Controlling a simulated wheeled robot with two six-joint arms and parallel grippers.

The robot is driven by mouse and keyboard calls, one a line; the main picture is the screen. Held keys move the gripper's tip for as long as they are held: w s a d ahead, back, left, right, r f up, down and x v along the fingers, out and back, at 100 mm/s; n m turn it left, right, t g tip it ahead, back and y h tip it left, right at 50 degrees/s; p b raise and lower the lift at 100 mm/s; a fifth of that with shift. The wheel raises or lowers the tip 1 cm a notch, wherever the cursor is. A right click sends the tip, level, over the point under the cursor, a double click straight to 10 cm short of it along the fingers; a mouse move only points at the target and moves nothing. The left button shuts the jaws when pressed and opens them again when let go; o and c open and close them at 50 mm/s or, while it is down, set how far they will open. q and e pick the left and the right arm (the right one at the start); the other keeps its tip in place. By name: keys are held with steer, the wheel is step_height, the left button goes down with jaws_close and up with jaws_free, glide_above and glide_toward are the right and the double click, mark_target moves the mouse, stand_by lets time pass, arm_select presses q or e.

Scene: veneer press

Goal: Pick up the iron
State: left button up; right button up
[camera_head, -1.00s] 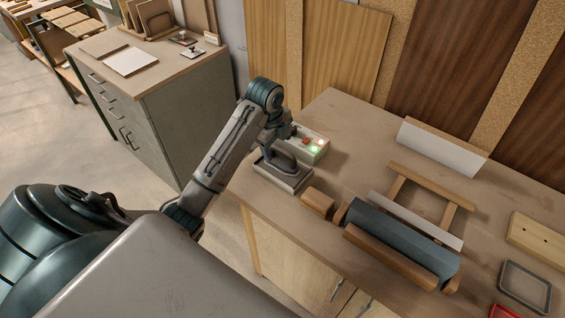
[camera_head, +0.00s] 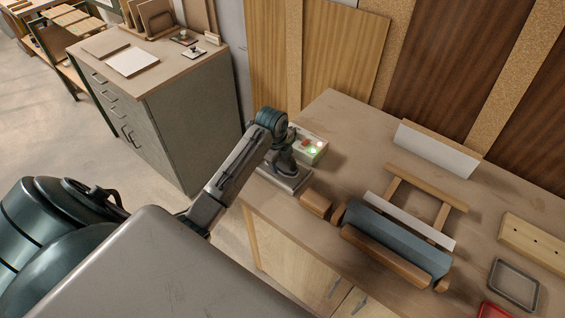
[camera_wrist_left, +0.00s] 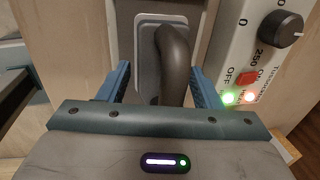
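The iron has a dark curved handle (camera_wrist_left: 176,62). It stands on a grey plate or stand (camera_head: 292,184) at the near left corner of the workbench. My left gripper (camera_wrist_left: 160,88) is above it with its two blue fingers spread, one on each side of the handle. Gaps show between the handle and both fingers, the right gap smaller. In the head view the left gripper (camera_head: 284,160) covers most of the iron. My right gripper is in neither view.
A control box (camera_head: 311,150) with a dial, red switch and lit lamps stands close beside the iron. A wooden block (camera_head: 316,203) and a blue-grey roll (camera_head: 400,240) in a wooden cradle lie to the right. A grey tray (camera_head: 514,284) is at far right.

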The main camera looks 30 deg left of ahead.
arm_select(q)
steer(key=c, duration=0.6)
steer(key=shift+w+r, duration=0.1)
